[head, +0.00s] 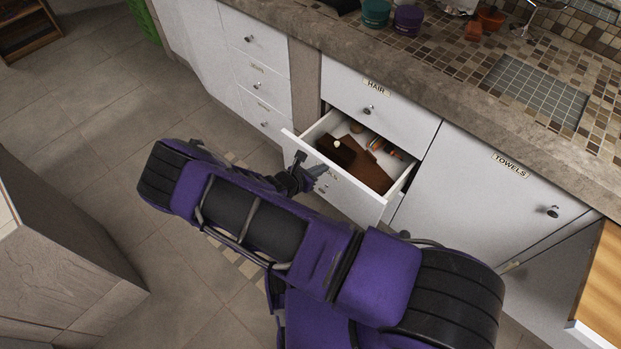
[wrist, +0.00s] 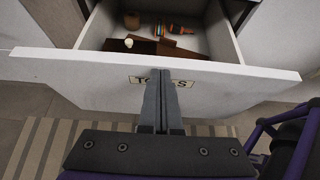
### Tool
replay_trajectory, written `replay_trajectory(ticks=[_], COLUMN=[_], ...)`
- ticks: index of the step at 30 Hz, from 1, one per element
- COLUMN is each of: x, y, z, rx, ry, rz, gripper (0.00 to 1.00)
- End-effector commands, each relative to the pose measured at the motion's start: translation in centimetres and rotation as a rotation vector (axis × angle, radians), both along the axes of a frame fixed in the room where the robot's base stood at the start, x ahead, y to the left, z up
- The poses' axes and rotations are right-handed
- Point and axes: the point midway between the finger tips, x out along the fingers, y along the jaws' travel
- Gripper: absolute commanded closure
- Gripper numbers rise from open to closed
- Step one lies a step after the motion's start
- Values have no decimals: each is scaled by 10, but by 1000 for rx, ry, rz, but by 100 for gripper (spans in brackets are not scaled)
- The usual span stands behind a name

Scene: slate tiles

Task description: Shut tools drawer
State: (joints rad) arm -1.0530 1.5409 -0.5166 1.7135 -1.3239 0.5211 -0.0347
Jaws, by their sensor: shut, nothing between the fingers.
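The tools drawer (head: 360,192) is pulled out from the white cabinet, below the drawer labelled HAIR. It holds brown pieces and several small items. In the wrist view its white front (wrist: 90,78) spans the picture, with a label partly hidden behind my fingers. My gripper (head: 318,170) is shut and empty, at the outer side of the drawer front. In the wrist view my gripper (wrist: 163,75) has its closed fingers pointing at the middle of the front, over the label. I cannot tell whether they touch it.
The HAIR drawer (head: 367,99) above is shut. A TOWELS door (head: 480,190) stands to the right, and a stack of small drawers (head: 257,69) to the left. The tiled counter (head: 440,70) runs above. Open floor (head: 90,110) lies left; a striped rug (wrist: 60,145) lies below.

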Motion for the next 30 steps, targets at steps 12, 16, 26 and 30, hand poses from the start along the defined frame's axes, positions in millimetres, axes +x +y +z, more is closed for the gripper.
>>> replay_trajectory(ticks=[12, 16, 26, 30], x=[75, 91, 112, 114], y=[-77, -93, -113, -114], z=[-1, -1, 0, 0], rx=[-1, 0, 0, 0], ry=[-2, -1, 0, 0], rz=[-4, -3, -1, 0], gripper=[100, 100, 100, 100])
